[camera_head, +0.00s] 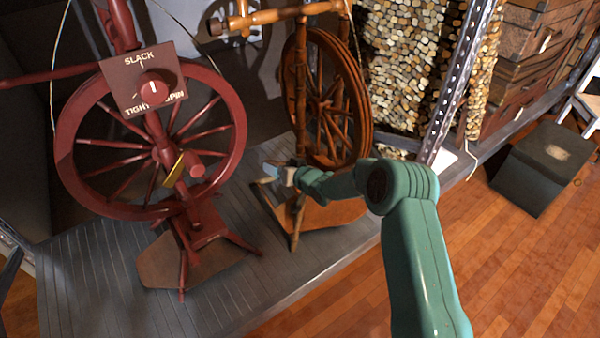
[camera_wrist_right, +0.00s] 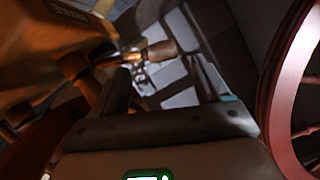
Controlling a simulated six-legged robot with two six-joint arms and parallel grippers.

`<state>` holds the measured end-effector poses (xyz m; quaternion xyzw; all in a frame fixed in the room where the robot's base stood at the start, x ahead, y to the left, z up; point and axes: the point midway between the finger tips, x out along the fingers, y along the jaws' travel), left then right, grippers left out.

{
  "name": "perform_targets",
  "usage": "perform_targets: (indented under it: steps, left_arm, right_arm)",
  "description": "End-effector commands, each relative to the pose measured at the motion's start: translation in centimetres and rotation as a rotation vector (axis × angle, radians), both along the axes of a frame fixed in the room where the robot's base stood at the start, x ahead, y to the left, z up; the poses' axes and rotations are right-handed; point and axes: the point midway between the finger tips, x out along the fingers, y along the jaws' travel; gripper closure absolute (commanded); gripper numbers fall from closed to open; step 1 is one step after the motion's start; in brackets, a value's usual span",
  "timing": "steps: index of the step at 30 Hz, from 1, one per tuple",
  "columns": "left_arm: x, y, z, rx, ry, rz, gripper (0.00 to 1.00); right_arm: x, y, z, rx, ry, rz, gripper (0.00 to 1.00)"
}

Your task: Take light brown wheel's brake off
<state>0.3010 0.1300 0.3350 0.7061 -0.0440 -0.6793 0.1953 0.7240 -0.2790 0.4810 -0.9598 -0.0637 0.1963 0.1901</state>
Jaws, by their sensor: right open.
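The light brown spinning wheel (camera_head: 325,100) stands in the middle of the head view, on a grey platform, with its pedal board (camera_head: 335,213) low at the front. My right gripper (camera_head: 272,169) is in front of its lower left post, left of the wheel rim. In the right wrist view my right gripper (camera_wrist_right: 165,85) has its two fingers apart with nothing clearly between them. Beyond the fingertips is a small brown turned wooden knob (camera_wrist_right: 162,50); I cannot tell whether it is the brake. My left gripper is not in view.
A dark red spinning wheel (camera_head: 238,150) with a SLACK/TIGHT dial sign (camera_head: 140,80) stands close on the left. A metal upright (camera_head: 458,85) and a stone-like textured panel (camera_head: 405,60) are to the right. A dark box (camera_head: 530,175) sits on the wooden floor (camera_head: 530,260).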

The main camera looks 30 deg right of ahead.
Motion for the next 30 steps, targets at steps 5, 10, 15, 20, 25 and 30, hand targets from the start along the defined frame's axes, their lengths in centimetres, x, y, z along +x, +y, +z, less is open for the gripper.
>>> perform_targets:
  steps: [5,10,15,20,25,30]
  left_arm:
    - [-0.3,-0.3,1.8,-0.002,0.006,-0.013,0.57]
    - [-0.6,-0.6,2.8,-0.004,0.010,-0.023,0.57]
    - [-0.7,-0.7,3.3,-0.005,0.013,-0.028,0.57]
    - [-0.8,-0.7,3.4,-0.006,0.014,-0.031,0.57]
    - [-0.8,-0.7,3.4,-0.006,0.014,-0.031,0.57]
    - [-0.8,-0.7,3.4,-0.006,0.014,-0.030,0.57]
  right_arm:
    - [-4.2,-1.0,2.1,0.001,0.002,-0.004,0.24]
    - [-7.9,-1.9,3.5,0.001,0.001,-0.005,0.24]
    - [-10.4,-2.3,4.2,0.001,-0.001,-0.003,0.24]
    - [-11.3,-2.5,4.4,0.001,-0.001,-0.002,0.24]
    - [-11.3,-2.5,4.4,0.001,-0.002,-0.002,0.24]
    - [-11.3,-2.5,4.4,0.001,-0.001,-0.002,0.24]
